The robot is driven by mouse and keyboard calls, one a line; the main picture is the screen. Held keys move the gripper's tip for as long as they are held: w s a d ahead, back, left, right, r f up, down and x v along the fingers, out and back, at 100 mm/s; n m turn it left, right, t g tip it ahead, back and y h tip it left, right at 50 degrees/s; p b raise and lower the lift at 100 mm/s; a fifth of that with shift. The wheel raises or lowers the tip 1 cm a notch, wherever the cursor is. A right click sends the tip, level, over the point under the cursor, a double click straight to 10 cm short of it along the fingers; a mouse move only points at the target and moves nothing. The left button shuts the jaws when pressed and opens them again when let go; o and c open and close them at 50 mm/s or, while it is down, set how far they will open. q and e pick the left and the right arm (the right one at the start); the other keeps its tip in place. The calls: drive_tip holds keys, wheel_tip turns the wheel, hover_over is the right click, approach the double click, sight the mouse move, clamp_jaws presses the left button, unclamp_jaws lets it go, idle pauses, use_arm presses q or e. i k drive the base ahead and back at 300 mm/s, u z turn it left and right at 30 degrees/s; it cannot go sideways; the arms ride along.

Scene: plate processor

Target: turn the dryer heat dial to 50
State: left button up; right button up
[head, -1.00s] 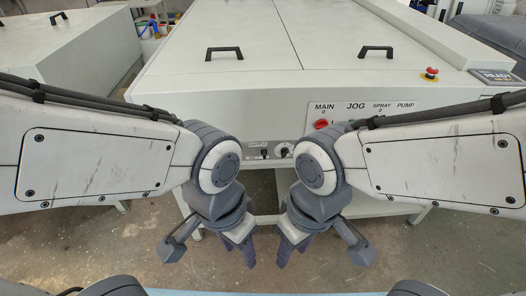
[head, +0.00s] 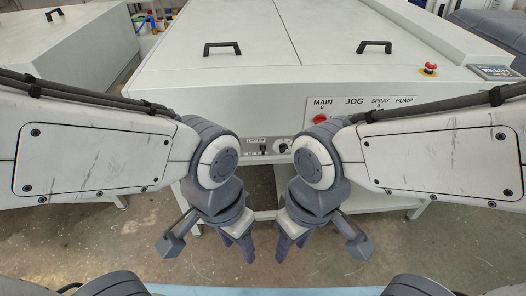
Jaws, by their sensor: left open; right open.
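The dryer heat dial (head: 283,147) is a small round knob on a grey strip on the front face of the white machine, in the middle of the head view. Its scale and setting are too small to read. A small dark switch (head: 263,149) sits just left of it under a label. My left gripper (head: 250,256) and my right gripper (head: 281,256) hang low in front of the machine, pointing down. Both are open and empty, below and nearer than the dial, and neither touches it.
The white machine's lid (head: 290,50) has two black handles. A panel marked MAIN, JOG, SPRAY and PUMP (head: 362,103) carries a red knob (head: 320,118), partly hidden by my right arm. A red emergency button (head: 430,68) and a display (head: 493,72) are at the right.

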sight(284, 147)
drive_tip(key=k, duration=0.5)
drive_tip(key=u, duration=0.85)
drive_tip(key=i, duration=0.9)
drive_tip(key=z, duration=1.85)
